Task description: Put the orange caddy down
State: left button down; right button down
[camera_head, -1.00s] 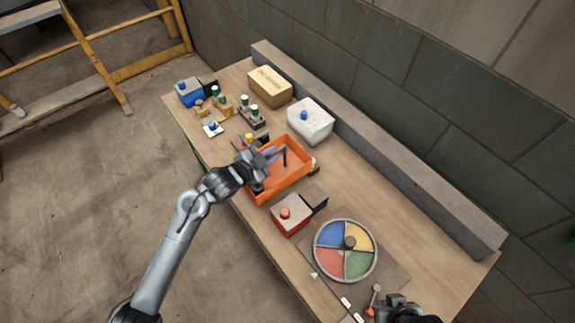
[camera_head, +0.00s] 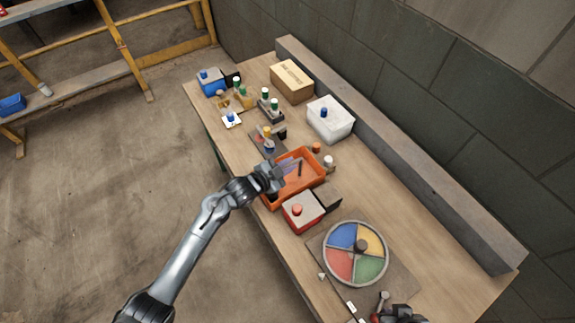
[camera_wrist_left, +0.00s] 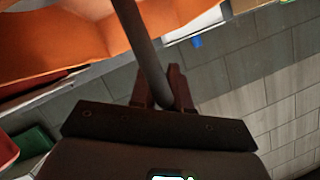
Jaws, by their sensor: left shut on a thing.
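The orange caddy (camera_head: 312,180) is an open tray near the middle of the bench in the head view. My left gripper (camera_head: 277,177) is at its left side. In the left wrist view the gripper's fingers (camera_wrist_left: 165,98) are shut around a dark round bar, the caddy's handle, and the orange caddy wall (camera_wrist_left: 55,40) fills the upper left. I cannot tell whether the caddy's underside touches the bench (camera_head: 425,235). My right gripper (camera_head: 402,316) shows only partly at the bottom edge, and its jaws are unclear.
A red box (camera_head: 303,214) stands close in front of the caddy, with a colour wheel (camera_head: 357,252) beyond it. Small bottles (camera_head: 328,161) stand just behind the caddy. A white bin (camera_head: 330,122), cardboard box (camera_head: 292,81) and blue box (camera_head: 212,84) are farther back. The bench's right side has bare room.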

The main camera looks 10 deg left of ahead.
pick_arm(q)
jog(key=c, duration=1.4)
grip_release()
jog(key=shift+f, duration=0.1)
jog(key=shift+c, duration=0.2)
pick_arm(e)
jog(key=shift+f, duration=0.1)
pick_arm(q)
jog(key=o, duration=0.3)
jog(key=shift+o, duration=0.2)
